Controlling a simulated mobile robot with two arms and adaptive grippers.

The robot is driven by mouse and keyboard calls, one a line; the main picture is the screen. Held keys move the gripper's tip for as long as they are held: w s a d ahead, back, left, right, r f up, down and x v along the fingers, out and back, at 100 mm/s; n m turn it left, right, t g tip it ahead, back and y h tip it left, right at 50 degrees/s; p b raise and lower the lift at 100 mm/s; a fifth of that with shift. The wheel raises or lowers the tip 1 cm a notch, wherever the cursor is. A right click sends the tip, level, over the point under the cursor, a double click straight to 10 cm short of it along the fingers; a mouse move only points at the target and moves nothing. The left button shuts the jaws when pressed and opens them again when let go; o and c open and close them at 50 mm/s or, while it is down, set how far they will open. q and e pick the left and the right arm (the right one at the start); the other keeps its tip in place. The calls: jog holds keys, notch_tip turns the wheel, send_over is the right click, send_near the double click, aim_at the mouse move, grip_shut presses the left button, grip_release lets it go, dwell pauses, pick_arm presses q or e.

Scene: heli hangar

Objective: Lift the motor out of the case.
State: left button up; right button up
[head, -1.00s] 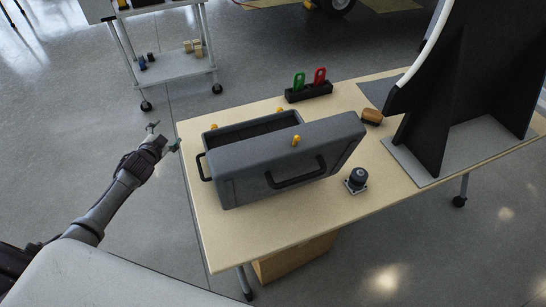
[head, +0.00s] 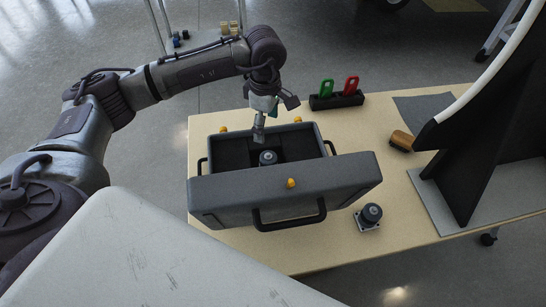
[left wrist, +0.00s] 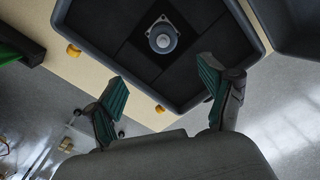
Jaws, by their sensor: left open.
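A dark grey case (head: 284,203) stands on the wooden table with its lid side toward me, and its tray is open at the top. A small dark round motor (head: 268,157) with a light square base sits inside the case. It also shows in the left wrist view (left wrist: 163,36), on the dark padded floor of the tray. My left gripper (head: 273,118) hangs over the far side of the case, pointing down, above the motor. In the left wrist view its green-padded fingers (left wrist: 163,90) are spread, with nothing between them. My right gripper is out of view.
A second similar motor (head: 370,216) stands on the table (head: 310,262) to the right of the case. A rack (head: 336,101) with green and red tags, a wooden brush (head: 402,140) and a black stand (head: 480,150) are farther right.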

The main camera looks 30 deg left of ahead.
pick_arm(q)
jog(key=p, duration=0.1)
send_over(268, 156)
jog(key=f, duration=0.7)
jog(key=shift+w+a+f, duration=0.1)
jog(key=shift+a+f, duration=0.05)
jog(key=shift+a, duration=0.1)
jog(key=shift+f, duration=0.55)
jog(key=f, duration=0.1)
jog(key=f+p, duration=0.1)
jog(key=f, duration=0.1)
jog(key=f+p, duration=0.1)
jog(key=shift+s+d+f, duration=0.15)
jog(key=shift+s+d, duration=0.05)
jog(key=shift+d, duration=0.05)
jog(key=shift+f, duration=0.3)
jog(key=c, duration=1.4)
jog(key=shift+w, duration=0.1)
grip_shut()
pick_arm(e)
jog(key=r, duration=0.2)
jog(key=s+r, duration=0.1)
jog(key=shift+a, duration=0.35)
pick_arm(q)
jog(key=shift+r, duration=0.2)
